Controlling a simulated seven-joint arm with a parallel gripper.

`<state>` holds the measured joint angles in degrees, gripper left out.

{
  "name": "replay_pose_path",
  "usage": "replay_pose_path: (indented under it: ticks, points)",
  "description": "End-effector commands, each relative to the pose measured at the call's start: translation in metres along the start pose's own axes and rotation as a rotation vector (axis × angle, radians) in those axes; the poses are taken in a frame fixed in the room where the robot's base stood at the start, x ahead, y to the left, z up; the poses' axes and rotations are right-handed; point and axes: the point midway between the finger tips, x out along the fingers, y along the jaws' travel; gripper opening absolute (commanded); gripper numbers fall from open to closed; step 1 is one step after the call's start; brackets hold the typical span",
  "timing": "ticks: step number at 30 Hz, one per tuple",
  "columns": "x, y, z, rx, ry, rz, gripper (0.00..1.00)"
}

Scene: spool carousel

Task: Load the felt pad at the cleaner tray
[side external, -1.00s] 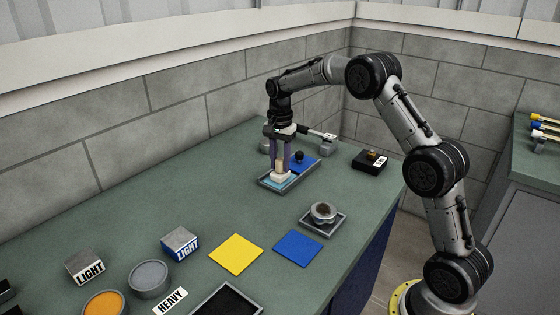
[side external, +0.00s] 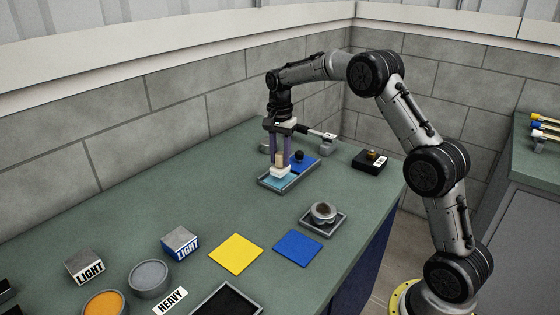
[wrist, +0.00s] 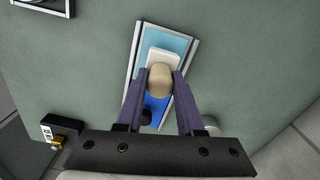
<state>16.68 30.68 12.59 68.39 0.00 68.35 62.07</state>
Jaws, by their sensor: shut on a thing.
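The felt pad is a white block (side external: 281,174) with a tan grip on top. My gripper (side external: 279,160) is shut on the tan grip, and the pad is low over the light blue half of the grey-rimmed cleaner tray (side external: 274,189). I cannot tell whether the pad touches the tray floor. In the wrist view the grip (wrist: 160,78) sits between the purple fingers, with the white pad (wrist: 163,57) showing beyond it over the light blue part. The tray's other half holds a darker blue area (side external: 309,162) with a dark knob.
A black box with a label (side external: 368,164) stands right of the tray. A small square tray with a round metal piece (side external: 323,213) is nearer. Yellow (side external: 236,254) and blue (side external: 298,248) squares lie in front. A wall runs behind the bench.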

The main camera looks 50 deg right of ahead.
Motion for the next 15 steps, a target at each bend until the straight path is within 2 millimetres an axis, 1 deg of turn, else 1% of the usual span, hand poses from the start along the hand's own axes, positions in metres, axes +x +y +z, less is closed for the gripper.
replay_pose_path:
  ticks: [1, 15]
  points:
    - [-0.005, 0.0, 0.0, 0.0, 0.001, -0.002, 0.0]
    - [-0.039, 0.0, 0.0, 0.0, 0.001, -0.002, 0.0]
